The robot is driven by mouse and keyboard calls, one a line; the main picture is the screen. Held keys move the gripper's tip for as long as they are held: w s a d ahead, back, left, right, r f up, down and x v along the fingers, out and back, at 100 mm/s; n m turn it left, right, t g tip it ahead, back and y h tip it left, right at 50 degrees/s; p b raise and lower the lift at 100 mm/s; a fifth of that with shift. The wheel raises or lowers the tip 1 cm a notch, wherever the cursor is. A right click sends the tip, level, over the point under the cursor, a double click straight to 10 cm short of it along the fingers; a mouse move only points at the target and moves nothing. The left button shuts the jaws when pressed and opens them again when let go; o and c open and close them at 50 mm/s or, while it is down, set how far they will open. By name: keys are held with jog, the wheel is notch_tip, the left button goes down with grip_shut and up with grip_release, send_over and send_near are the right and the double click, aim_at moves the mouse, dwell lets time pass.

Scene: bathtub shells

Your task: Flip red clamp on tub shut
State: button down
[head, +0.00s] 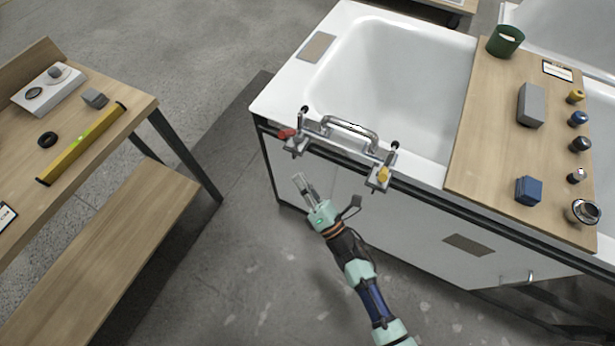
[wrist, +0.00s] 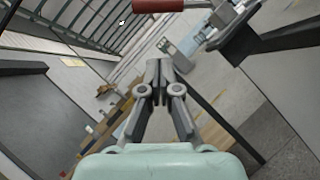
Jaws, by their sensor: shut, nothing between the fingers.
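The red clamp (head: 286,133) is at the left end of a metal bar fixture on the front rim of the white tub (head: 275,100). Its red handle sticks out to the left. A red cylindrical grip (wrist: 158,5) shows at the top edge of the wrist view, cut off by the frame. A yellow clamp (head: 383,174) is at the fixture's right end. My gripper (head: 299,182) is below and in front of the red clamp, apart from it. In the wrist view my gripper's fingertips (wrist: 160,70) are together with nothing between them.
A curved metal handle (head: 350,130) joins the fixture between the clamps. A wooden board (head: 490,120) with knobs and blocks lies across the tub's right side. A wooden bench (head: 100,130) with a yellow level (head: 82,143) stands at left. Open floor lies between bench and tub.

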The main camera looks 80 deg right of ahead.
jog(key=w+d+r, duration=0.3)
jog(key=d+r, duration=0.2)
jog(key=d, duration=0.1)
jog(key=shift+w, duration=0.35)
jog(key=shift+p, duration=0.4)
